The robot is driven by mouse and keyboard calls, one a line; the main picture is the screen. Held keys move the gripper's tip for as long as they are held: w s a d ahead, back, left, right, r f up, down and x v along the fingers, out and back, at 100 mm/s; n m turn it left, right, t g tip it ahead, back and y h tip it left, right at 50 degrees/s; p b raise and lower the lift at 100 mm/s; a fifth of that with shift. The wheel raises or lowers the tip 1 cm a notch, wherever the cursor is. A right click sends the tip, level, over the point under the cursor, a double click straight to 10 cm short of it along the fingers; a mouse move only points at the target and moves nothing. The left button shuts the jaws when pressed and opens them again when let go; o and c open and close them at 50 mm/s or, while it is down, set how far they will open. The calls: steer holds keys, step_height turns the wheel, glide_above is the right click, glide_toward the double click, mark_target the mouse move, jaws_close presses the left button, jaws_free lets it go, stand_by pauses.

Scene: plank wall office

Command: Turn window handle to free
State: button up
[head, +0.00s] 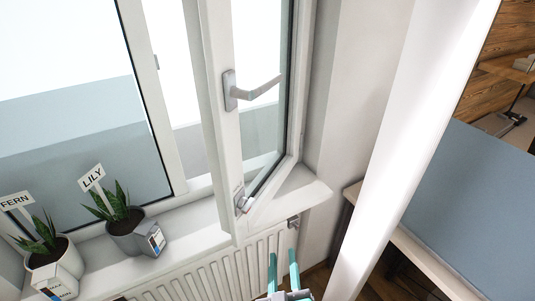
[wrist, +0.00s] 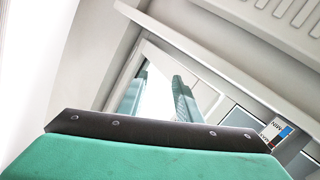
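The window handle (head: 252,90) is a grey lever on a plate, on the white sash (head: 222,130) in the head view. Its lever points right, near level and tilted slightly up. The sash stands swung inward, its lower corner out over the sill. My gripper (head: 283,266) is at the bottom of the head view, well below the handle and in front of the radiator. Its two teal fingers are apart with nothing between them; they also show in the wrist view (wrist: 158,95). I cannot make out the handle in the wrist view.
Two potted plants, labelled FERN (head: 50,252) and LILY (head: 122,222), stand on the sill at left, small boxes by them. A radiator (head: 190,275) is below the sill. A white post (head: 410,130) and blue-grey desktop (head: 480,200) are at right.

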steer(key=w+r+n+y, duration=0.1)
steer(key=w+r+n, duration=0.15)
steer(key=r, duration=0.45)
steer(key=w+r+n+t+y, duration=0.1)
steer(key=w+r, duration=0.3)
steer(key=r, duration=0.2)
steer(key=w+r+n+y, duration=0.1)
steer(key=w+r+n, duration=0.1)
steer(key=w+r, duration=0.35)
steer(key=s+r+n+y, duration=0.15)
steer(key=r+n, duration=0.35)
steer(key=r, duration=0.7)
steer(key=s+r+n+y, duration=0.1)
steer(key=s+r+n, duration=0.25)
steer(key=r, duration=0.75)
steer(key=a+x, duration=0.1)
steer(key=x, duration=1)
steer(key=shift+r+n, duration=0.35)
steer(key=shift+n, duration=0.05)
steer(key=shift+s, duration=0.15)
jaws_close()
